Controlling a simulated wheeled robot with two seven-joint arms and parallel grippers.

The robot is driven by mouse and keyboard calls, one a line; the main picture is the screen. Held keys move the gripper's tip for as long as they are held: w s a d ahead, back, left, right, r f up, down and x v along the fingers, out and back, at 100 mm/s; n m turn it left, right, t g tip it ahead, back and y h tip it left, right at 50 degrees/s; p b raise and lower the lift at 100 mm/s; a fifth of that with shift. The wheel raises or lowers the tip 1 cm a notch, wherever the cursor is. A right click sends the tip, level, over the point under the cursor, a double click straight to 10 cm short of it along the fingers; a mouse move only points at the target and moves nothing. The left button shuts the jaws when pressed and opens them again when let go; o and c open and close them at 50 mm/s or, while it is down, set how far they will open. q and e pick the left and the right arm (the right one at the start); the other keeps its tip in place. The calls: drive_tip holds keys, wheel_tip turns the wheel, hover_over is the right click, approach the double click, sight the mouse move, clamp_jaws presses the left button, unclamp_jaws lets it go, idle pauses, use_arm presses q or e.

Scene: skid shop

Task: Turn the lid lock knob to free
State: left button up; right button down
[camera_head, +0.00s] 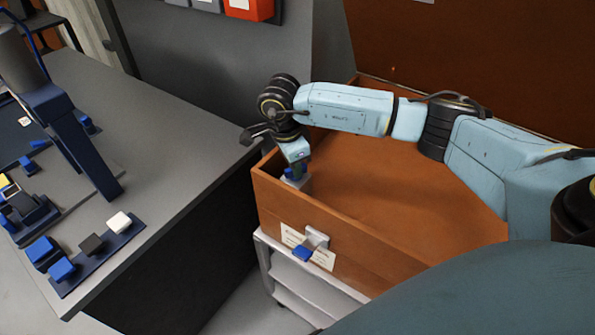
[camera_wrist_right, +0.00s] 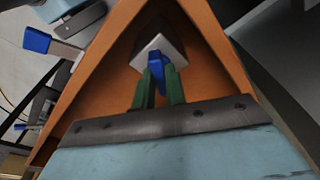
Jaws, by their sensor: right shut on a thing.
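The lid lock knob (camera_wrist_right: 159,72) is a small blue grip on a light grey block (camera_wrist_right: 150,52) in the corner of an orange-brown wooden crate. My right gripper (camera_wrist_right: 160,80) has its two green fingers shut on the knob, one on each side. In the head view the right gripper (camera_head: 294,173) reaches down into the crate's near left corner, over the grey block (camera_head: 301,184). The fingers hide part of the knob, and its turn angle is hard to tell. My left gripper is not in view.
The crate (camera_head: 400,190) is open, with a tall brown panel (camera_head: 460,60) behind it. Its front has a blue-handled latch (camera_head: 303,254) and paper labels. A grey bench (camera_head: 170,120) with blue fixtures stands at left. The crate's floor looks clear.

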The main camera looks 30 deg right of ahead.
drive_tip(key=shift+n, duration=1.1)
drive_tip(key=shift+b, duration=0.3)
drive_tip(key=shift+s+f+n+t+b, duration=0.15)
drive_tip(key=shift+n+t+b, duration=0.3)
drive_tip(key=shift+n, duration=0.65)
drive_tip(key=shift+n+b, duration=0.4)
drive_tip(key=shift+n, duration=0.7)
drive_tip(key=c, duration=1.4)
unclamp_jaws()
drive_tip(key=shift+o, duration=0.2)
